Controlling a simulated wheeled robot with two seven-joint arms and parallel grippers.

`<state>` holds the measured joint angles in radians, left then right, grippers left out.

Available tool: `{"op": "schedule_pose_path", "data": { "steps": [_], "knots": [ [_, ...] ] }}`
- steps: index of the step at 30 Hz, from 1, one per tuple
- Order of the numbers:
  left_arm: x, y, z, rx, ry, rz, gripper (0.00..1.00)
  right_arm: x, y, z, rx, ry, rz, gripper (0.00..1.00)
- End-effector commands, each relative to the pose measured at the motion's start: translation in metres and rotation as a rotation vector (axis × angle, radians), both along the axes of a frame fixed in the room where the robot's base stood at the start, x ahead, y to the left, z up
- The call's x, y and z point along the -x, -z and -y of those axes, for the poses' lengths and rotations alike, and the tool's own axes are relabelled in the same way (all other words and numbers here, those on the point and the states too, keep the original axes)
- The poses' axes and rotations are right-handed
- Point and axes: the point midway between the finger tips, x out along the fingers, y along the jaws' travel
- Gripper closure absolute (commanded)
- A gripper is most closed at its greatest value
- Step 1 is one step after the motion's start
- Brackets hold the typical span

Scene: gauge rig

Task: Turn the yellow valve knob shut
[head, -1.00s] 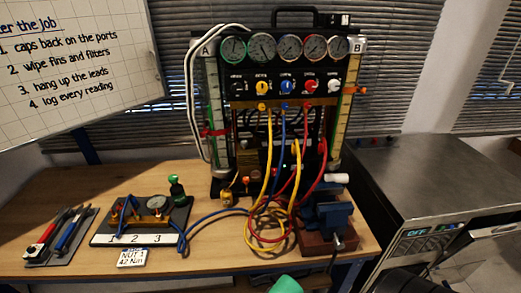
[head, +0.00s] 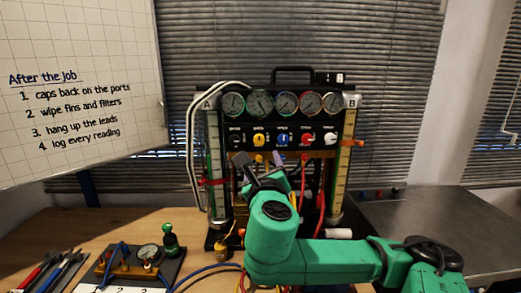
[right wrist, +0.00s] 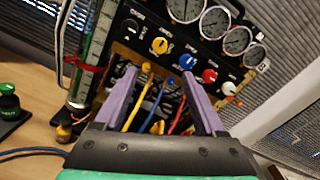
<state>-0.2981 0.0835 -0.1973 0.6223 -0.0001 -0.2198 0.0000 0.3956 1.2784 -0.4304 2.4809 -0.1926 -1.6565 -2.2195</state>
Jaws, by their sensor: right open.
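The yellow valve knob (head: 259,140) sits on the black panel of the gauge rig, below the gauges and between a black knob and a blue knob. It also shows in the right wrist view (right wrist: 159,46), a round knob with a dark mark on its face. My right gripper (head: 260,167) is raised in front of the rig, just below the knob row in the head view. In the right wrist view its two purple fingers (right wrist: 158,76) are spread apart and empty. The yellow knob appears beyond the fingertips, apart from them. My left gripper is out of view.
Yellow, blue and red hoses (right wrist: 178,115) hang from the rig below the knobs, beyond the gap between my fingers. A blue knob (head: 283,139) and a red knob (head: 307,138) are close at the right.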

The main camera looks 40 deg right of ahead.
Motion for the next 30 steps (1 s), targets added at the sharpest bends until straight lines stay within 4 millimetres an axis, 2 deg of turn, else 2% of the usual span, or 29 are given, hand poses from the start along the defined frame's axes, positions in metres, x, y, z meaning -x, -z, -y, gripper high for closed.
{"op": "schedule_pose_path", "data": {
  "steps": [5,18,23,30],
  "knots": [
    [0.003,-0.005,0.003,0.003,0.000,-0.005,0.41,-0.013,-0.005,0.012,0.029,0.008,-0.011,0.28],
    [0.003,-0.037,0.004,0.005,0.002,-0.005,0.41,-0.101,-0.006,0.079,0.022,0.007,-0.008,0.28],
    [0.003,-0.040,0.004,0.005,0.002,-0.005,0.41,-0.114,-0.004,0.088,0.023,0.004,-0.009,0.28],
    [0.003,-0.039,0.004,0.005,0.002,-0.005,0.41,-0.115,-0.002,0.089,0.023,0.003,-0.009,0.28]
  ]
}}
